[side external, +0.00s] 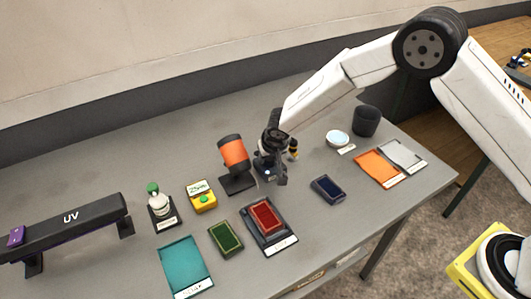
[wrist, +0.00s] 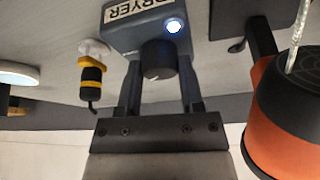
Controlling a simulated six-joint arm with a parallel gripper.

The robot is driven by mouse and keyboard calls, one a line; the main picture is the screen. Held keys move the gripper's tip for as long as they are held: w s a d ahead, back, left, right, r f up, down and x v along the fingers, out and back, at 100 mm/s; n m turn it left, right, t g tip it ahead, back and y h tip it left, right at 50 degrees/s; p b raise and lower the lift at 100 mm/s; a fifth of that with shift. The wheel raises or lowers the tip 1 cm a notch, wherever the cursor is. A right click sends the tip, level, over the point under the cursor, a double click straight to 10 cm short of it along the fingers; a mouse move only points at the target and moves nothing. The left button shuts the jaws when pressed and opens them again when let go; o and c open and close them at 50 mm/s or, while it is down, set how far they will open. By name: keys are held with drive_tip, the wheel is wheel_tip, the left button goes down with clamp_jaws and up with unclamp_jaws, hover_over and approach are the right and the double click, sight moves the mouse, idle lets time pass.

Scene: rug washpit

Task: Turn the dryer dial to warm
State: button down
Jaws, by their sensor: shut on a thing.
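The dryer (wrist: 135,28) is a blue-grey box with a DRYER label and a lit white-blue round light (wrist: 173,26) in the wrist view. Its dial (wrist: 159,60) is a dark round knob with a small pale mark on its lower rim. My gripper (wrist: 160,76) has one finger on each side of the dial and is shut on it. In the side view my gripper (side external: 271,158) reaches down to the dryer (side external: 264,172), which it largely hides. The dial cannot be made out there, and no setting marks are readable in either view.
An orange cylinder on a black stand (side external: 233,152) is close left of the dryer; a yellow-black plug-like item (side external: 293,149) is close right. A dark cup (side external: 366,120), white dish (side external: 338,138), navy tray (side external: 327,189) and red pad (side external: 266,216) stand around. Bare table lies behind.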

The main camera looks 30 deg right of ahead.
drive_tip(key=m, duration=0.2)
drive_tip(key=m+h, duration=0.1)
drive_tip(key=m, duration=0.1)
drive_tip(key=shift+f+g+h, duration=0.1)
drive_tip(key=shift+g+h, duration=0.2)
drive_tip(key=shift+g, duration=0.1)
drive_tip(key=shift+a+m+g+h, duration=0.1)
drive_tip(key=shift+m+g+h, duration=0.3)
drive_tip(key=shift+m, duration=1.2)
drive_tip(key=shift+c, duration=1.2)
unclamp_jaws()
drive_tip(key=v, duration=0.8)
